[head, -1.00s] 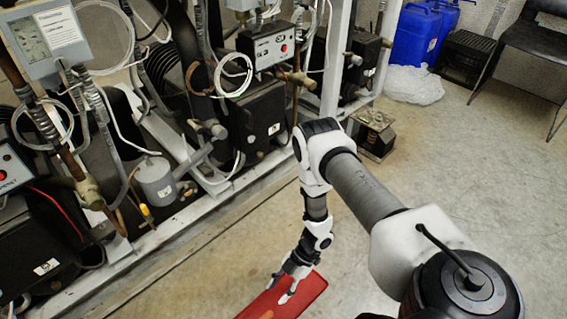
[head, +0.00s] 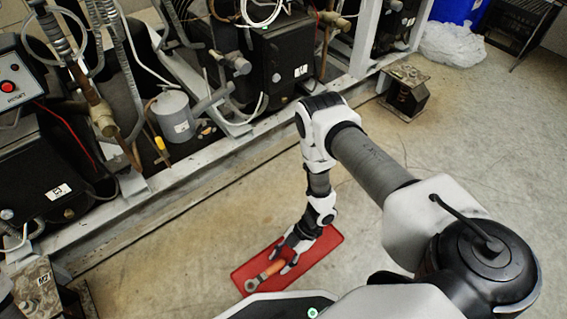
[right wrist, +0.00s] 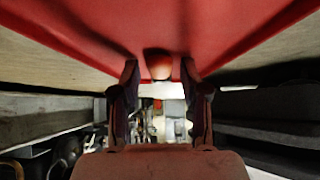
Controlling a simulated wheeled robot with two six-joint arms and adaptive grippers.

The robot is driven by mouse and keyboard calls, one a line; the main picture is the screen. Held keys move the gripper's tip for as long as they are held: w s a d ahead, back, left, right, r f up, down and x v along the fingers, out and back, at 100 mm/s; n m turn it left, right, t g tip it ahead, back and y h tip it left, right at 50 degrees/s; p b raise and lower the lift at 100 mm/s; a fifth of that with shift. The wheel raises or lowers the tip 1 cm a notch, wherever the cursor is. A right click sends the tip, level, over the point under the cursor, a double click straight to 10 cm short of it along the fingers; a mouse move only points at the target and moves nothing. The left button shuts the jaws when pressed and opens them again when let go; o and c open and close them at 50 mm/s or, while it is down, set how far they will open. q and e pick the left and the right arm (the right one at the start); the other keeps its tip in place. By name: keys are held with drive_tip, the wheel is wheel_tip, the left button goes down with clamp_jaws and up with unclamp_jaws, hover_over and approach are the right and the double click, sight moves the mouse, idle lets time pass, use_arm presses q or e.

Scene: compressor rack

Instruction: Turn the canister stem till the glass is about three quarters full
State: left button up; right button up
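A wrench-like tool with an orange handle (head: 272,271) and a metal ring end lies on a red mat or tray (head: 323,246) on the floor. My right gripper (head: 287,262) is low over the red surface at the handle. In the right wrist view its fingers (right wrist: 160,75) stand apart, with the orange handle's end (right wrist: 158,66) between them and gaps on both sides. A grey canister (head: 173,117) stands in the rack at the left; its stem is too small to make out surely. I cannot pick out the glass. My left gripper is out of view.
The rack's pale lower rail (head: 170,181) runs diagonally between the machines and the open floor. Concrete floor is clear around the red surface.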

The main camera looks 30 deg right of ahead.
clamp_jaws()
wheel_tip(320, 180, up, 7)
drive_tip(key=p, duration=0.6)
drive_tip(key=shift+r, duration=0.15)
